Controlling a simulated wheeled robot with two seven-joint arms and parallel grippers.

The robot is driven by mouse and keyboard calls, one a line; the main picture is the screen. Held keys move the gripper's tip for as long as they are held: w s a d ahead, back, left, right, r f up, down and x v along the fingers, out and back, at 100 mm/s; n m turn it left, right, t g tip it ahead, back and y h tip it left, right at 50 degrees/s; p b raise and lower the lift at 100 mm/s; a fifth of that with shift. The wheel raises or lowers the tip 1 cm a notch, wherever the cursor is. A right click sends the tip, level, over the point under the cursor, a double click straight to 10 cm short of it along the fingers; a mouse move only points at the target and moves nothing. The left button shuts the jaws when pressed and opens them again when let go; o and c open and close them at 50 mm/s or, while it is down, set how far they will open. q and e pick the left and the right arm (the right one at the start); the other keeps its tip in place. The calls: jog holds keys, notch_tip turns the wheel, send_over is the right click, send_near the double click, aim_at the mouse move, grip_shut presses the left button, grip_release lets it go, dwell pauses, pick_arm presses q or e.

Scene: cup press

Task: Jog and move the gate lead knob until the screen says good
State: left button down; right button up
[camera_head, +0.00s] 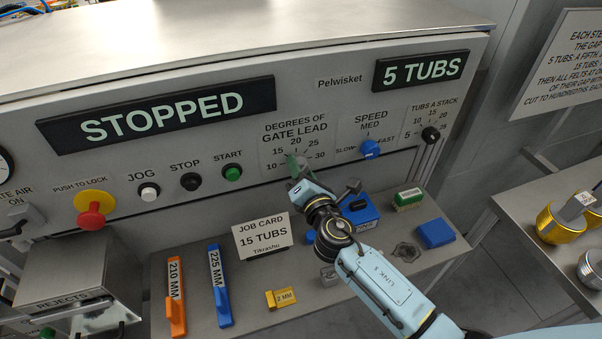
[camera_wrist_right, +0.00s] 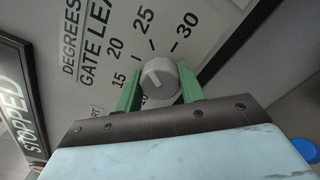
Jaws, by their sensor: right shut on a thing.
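The gate lead knob (camera_wrist_right: 160,82) is a grey round knob with a pale line on its face. In the wrist view it sits between the green fingers of my right gripper (camera_wrist_right: 159,88), which is shut on it. The line's exact reading is hard to tell; the 15, 20, 25 and 30 marks show around it. In the head view my right gripper (camera_head: 299,166) covers most of the knob. The left screen (camera_head: 160,113) reads STOPPED and the right screen (camera_head: 421,70) reads 5 TUBS. The JOG button (camera_head: 149,192) is white. My left gripper is not in view.
Beside JOG are the black STOP button (camera_head: 190,181), green START button (camera_head: 232,173) and red push-to-lock button (camera_head: 91,217). The speed knob (camera_head: 370,149) is blue. The shelf below holds a job card (camera_head: 262,236), an orange bar (camera_head: 175,297) and a blue bar (camera_head: 220,287).

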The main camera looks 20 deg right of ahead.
jog(key=shift+m+b, duration=0.35)
jog(key=shift+m, duration=0.75)
jog(key=o, duration=1)
jog(key=shift+c, duration=0.2)
jog(key=shift+s, duration=0.1)
jog(key=s+b, duration=0.1)
jog(key=s, duration=1.2)
jog(key=shift+s+d+b, duration=0.15)
jog(key=shift+d+b, duration=0.1)
jog(key=shift+b, duration=0.05)
